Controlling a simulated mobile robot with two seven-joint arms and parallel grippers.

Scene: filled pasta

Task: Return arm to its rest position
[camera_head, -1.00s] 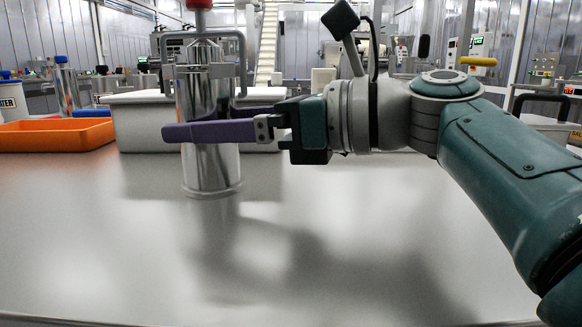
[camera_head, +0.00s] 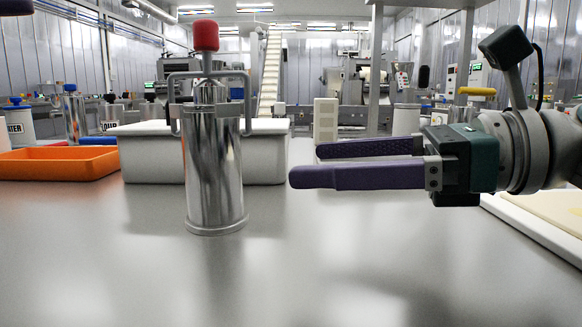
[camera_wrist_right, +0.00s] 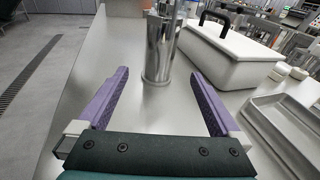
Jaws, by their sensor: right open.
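My right gripper (camera_head: 355,162) comes in from the right in the head view. Its two purple fingers are apart and empty, above the table and pointing left. A shiny metal cylinder (camera_head: 213,165) with a red knob and a grey handle frame stands upright on the table, left of the fingertips with a clear gap. The right wrist view shows the same cylinder (camera_wrist_right: 160,50) ahead of and between the open fingers (camera_wrist_right: 157,85), not touched by them. My left gripper is in neither view.
A white lidded box (camera_head: 150,158) stands behind the cylinder, with an orange tray (camera_head: 60,162) to its left. A pale board (camera_head: 540,222) lies at the right under my arm. The steel table (camera_head: 120,260) is bare in front. The wrist view shows a metal tray (camera_wrist_right: 285,125) at right.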

